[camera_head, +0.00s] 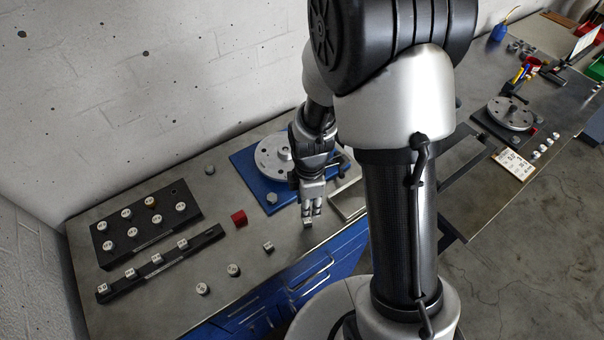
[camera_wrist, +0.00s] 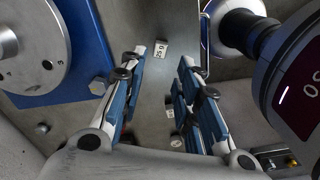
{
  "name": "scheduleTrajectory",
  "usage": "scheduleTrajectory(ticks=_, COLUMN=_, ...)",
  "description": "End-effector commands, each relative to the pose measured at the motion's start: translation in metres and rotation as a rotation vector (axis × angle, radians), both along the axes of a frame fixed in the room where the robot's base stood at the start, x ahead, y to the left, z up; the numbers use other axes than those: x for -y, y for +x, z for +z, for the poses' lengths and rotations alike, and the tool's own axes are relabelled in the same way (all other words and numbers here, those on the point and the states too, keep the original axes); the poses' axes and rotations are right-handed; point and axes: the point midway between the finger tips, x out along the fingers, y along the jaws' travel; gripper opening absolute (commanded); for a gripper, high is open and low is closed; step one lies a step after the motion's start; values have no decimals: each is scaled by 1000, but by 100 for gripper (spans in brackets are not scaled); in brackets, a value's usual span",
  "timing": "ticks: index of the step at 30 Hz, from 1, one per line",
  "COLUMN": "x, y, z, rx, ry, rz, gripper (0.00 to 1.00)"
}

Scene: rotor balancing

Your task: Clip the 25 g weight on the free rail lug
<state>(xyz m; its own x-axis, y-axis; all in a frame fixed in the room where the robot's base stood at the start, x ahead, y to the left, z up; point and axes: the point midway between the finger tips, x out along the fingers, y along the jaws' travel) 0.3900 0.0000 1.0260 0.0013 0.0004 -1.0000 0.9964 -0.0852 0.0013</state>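A small pale weight marked 25 (camera_wrist: 161,50) lies on the bench in the wrist view, between and beyond my fingertips. It also shows in the head view (camera_head: 307,222), just below my gripper (camera_head: 311,208). My gripper points down and is open; its two blue-padded fingers (camera_wrist: 160,66) stand apart with nothing held between them. The long black rail (camera_head: 145,272) lies at the left in the head view, carrying several small weights, and its right end looks bare (camera_head: 214,233). The lug itself is too small to make out.
A black holder (camera_head: 115,222) with round weights stands behind the rail. A grey disc (camera_head: 272,155) sits on a blue plate (camera_head: 243,166). A dark-red display (camera_wrist: 300,85) is close right.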

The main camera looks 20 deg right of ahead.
Motion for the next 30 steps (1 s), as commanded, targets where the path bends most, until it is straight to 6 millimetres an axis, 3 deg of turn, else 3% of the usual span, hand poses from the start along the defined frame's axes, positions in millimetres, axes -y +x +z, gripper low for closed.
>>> scheduleTrajectory(ticks=8, x=0, y=0, z=-18, rx=-3, ry=0, rz=9, gripper=30)
scheduleTrajectory(ticks=21, x=0, y=0, z=-75, rx=-2, ry=0, rz=7, gripper=30)
scheduleTrajectory(ticks=30, x=0, y=0, z=-82, rx=-2, ry=0, rz=7, gripper=30)
